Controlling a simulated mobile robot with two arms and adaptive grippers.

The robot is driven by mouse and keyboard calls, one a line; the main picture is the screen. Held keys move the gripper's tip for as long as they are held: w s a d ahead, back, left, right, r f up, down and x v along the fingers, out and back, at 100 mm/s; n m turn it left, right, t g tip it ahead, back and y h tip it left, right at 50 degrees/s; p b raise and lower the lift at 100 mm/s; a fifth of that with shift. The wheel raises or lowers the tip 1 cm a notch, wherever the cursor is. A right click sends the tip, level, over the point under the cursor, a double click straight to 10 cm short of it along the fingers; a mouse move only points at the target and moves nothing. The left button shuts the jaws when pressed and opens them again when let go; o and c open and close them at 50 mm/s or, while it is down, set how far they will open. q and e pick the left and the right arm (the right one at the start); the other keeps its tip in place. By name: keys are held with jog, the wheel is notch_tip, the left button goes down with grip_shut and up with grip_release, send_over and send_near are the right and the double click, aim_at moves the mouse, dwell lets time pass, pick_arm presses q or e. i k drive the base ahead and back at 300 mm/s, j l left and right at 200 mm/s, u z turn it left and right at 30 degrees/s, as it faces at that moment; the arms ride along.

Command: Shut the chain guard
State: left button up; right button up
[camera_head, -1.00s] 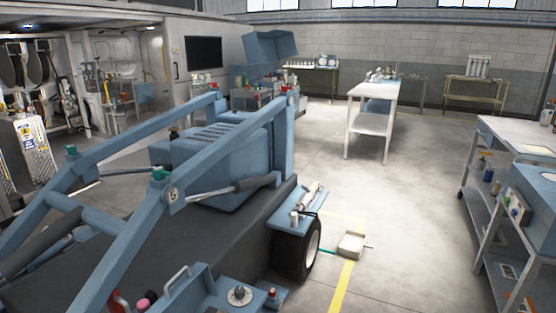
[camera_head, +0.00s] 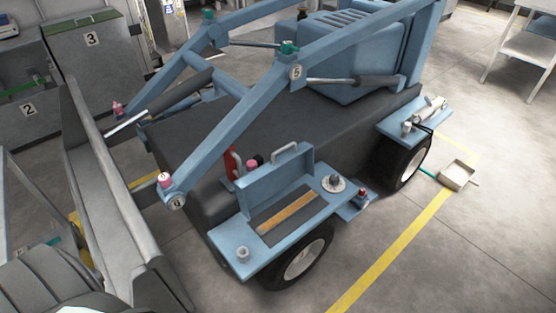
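The chain guard appears to be the blue hinged panel (camera_head: 262,188) with a grey bar handle (camera_head: 286,153) on its top edge. It stands raised along the back of a dark recess in the blue side deck (camera_head: 232,240) of the loader. A tan-brown strip (camera_head: 287,213), perhaps the chain, lies exposed in the recess. Neither of my grippers is in view.
The blue loader (camera_head: 240,115) has lift arms above the guard and a wheel (camera_head: 300,258) below the deck. A round fitting (camera_head: 333,183) sits right of the recess. A grey tray (camera_head: 457,174) lies on the floor. Floor at front right is clear.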

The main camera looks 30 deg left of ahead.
aim_at(252, 189)
jog(key=i+l+u, duration=0.15)
jog(key=u, duration=1)
